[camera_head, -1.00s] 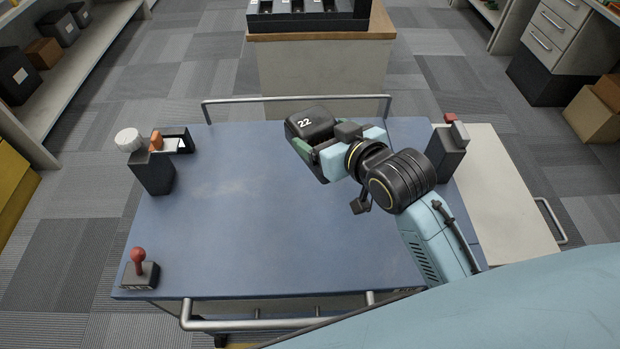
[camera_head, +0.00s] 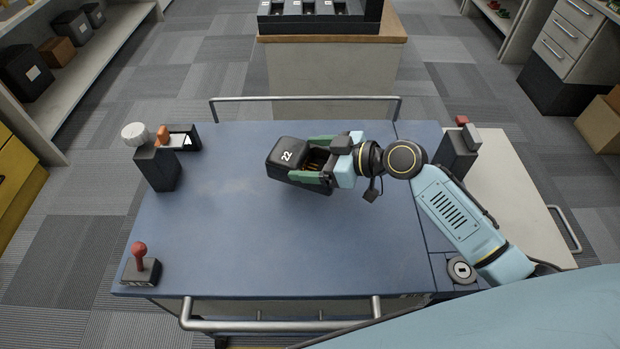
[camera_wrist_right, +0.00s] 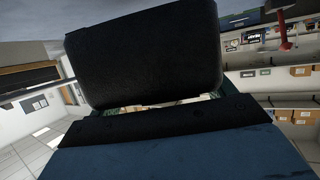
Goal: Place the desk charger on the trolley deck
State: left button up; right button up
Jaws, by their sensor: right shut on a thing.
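The desk charger (camera_head: 285,156) is a black box marked 22 with an open slot showing copper-coloured contacts. My right gripper (camera_head: 318,163) is shut on it, green fingers along its sides. The charger is over the middle of the blue trolley deck (camera_head: 230,240); I cannot tell whether it touches the deck. In the right wrist view the charger's dark face (camera_wrist_right: 145,55) fills the upper middle, close to the gripper. My left gripper is not in view.
Another dark holder (camera_head: 457,152) stands at the right. A rail (camera_head: 305,99) runs along the back. The deck's front middle is clear.

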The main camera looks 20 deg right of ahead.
jog(key=shift+f, duration=0.9)
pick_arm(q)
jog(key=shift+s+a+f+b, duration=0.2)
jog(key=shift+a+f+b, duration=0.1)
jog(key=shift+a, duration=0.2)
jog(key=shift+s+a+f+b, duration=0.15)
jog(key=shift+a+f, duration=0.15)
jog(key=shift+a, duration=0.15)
pick_arm(e)
jog(key=shift+f, duration=1.8)
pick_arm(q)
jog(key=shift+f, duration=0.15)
pick_arm(e)
jog(key=shift+f, duration=0.1)
jog(key=o, duration=1.1)
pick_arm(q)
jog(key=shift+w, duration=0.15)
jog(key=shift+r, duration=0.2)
pick_arm(e)
jog(key=v, duration=1.1)
jog(key=shift+s, duration=0.1)
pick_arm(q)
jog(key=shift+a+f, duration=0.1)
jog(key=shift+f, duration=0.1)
pick_arm(e)
jog(key=shift+s+d+r, duration=0.25)
jog(key=shift+d, duration=0.05)
